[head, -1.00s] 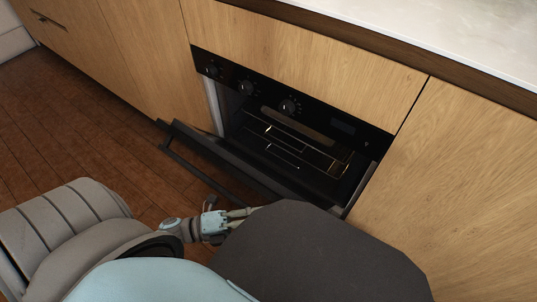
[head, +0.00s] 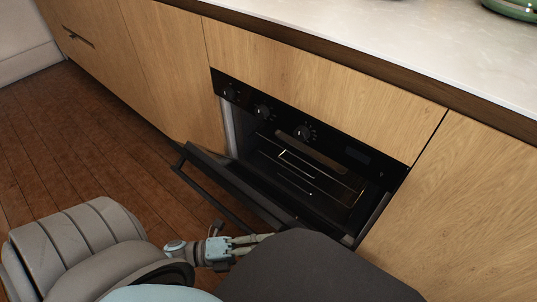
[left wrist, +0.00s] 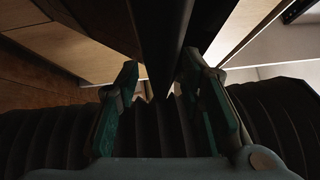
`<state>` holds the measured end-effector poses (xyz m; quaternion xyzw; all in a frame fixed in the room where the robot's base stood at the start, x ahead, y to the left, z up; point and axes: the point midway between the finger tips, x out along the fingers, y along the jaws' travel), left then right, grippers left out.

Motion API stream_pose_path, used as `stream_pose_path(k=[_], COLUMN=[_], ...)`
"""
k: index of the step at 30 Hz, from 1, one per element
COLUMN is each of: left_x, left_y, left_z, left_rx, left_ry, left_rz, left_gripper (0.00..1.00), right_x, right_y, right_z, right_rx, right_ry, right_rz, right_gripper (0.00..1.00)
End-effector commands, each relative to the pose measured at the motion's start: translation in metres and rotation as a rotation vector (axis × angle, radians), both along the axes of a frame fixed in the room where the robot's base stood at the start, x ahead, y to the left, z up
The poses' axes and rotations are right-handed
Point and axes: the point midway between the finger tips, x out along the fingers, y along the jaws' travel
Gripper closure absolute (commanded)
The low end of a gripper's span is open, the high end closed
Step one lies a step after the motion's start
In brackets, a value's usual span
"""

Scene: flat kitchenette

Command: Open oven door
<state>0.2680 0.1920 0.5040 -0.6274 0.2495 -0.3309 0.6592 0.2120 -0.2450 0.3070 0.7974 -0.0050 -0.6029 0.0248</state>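The black oven (head: 290,165) is built into the wooden cabinets. Its door (head: 235,183) is tilted down and outward, partly open, with the rack inside visible. The dark door handle (head: 205,195) runs along the door's outer side. My left gripper (head: 268,238) is low beside the door's outer side, its tips partly hidden by my dark body. In the left wrist view my left gripper's two fingers (left wrist: 163,95) are apart, with a dark bar-like edge (left wrist: 165,45) ahead between them. I cannot tell whether they touch it. My right gripper is not in view.
Wooden cabinet fronts (head: 465,205) flank the oven, under a pale countertop (head: 400,45). A green pot-like object (head: 512,9) is at the top right. Brown floor (head: 80,150) is clear at the left.

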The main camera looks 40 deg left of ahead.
Motion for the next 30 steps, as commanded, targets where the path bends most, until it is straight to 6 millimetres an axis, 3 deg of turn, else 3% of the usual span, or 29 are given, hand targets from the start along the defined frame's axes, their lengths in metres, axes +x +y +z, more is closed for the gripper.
stream_pose_path(k=[10, 16, 23, 26, 30], left_x=[-0.056, -0.073, -0.074, -0.069, -0.027], left_y=[0.065, 0.085, 0.086, 0.088, 0.099], left_z=[-0.008, -0.01, -0.01, -0.015, -0.048], left_rx=[0.005, 0.002, 0.001, 0.001, -0.04], left_ry=[0.005, 0.003, 0.002, 0.035, 0.252], left_rz=[0.0, 0.0, -0.001, 0.024, 0.237], left_gripper=[0.65, 0.65, 0.67, 0.83, 1.0], right_x=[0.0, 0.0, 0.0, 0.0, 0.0], right_y=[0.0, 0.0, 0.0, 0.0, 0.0], right_z=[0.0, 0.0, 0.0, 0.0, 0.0], right_rx=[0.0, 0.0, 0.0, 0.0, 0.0], right_ry=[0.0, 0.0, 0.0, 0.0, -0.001], right_rz=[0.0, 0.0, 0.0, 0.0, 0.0], right_gripper=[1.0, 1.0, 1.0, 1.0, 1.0])
